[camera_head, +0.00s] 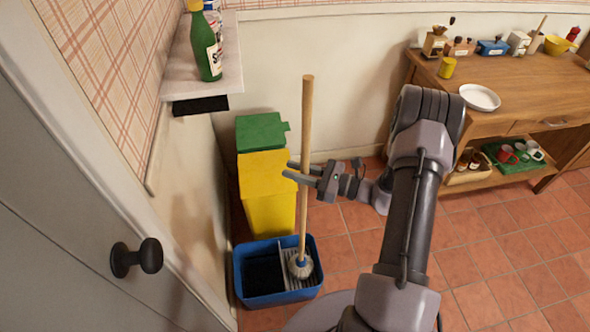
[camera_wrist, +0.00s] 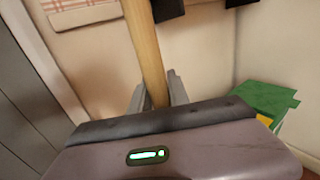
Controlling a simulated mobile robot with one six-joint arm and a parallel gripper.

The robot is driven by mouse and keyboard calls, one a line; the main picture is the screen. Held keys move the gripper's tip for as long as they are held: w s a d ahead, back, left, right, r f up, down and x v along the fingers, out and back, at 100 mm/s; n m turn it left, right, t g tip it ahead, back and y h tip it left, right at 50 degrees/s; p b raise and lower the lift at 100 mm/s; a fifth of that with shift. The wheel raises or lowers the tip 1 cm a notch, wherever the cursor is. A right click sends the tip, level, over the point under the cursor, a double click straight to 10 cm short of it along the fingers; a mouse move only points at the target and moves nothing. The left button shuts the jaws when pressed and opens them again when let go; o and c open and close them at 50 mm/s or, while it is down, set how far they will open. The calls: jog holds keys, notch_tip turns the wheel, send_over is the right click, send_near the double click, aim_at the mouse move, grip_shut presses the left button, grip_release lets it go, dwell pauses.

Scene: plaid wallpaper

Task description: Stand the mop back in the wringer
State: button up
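The mop (camera_head: 307,120) has a long wooden handle and a round pale head with a blue collar. It stands nearly upright, its head in the right part of the blue bucket (camera_head: 242,290), at the grey ribbed wringer (camera_head: 268,241). Whether the head rests on the bottom is hard to tell. My gripper (camera_head: 296,172) has its fingers on either side of the handle, around mid-height, and looks shut on it. In the wrist view the handle (camera_wrist: 145,45) runs up between the two grey fingers, with no clear gap beside it.
A yellow bin with a green lid (camera_head: 266,190) stands behind the bucket. A shelf (camera_head: 215,75) with a green bottle (camera_head: 207,48) juts from the left wall. A wooden table (camera_head: 530,90) with kitchenware stands at right. Tiled floor is clear at lower right.

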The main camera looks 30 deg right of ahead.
jog(key=o, duration=0.4)
jog(key=shift+o, duration=0.2)
jog(key=p+v, duration=0.5)
jog(key=v, duration=1.2)
jog(key=a+r+n+g+h, duration=0.3)
jog(key=a+r+n+g, duration=0.95)
jog(key=a+r, duration=0.4)
jog(key=s+a+r+n+t+h, duration=0.5)
jog(key=s+a+r+n+h, duration=0.2)
jog(key=s+a+r+n, duration=0.2)
jog(key=shift+s+a+r+n, duration=0.4)
jog(key=shift+s+a+n, duration=0.35)
jog(key=shift+s, duration=0.15)
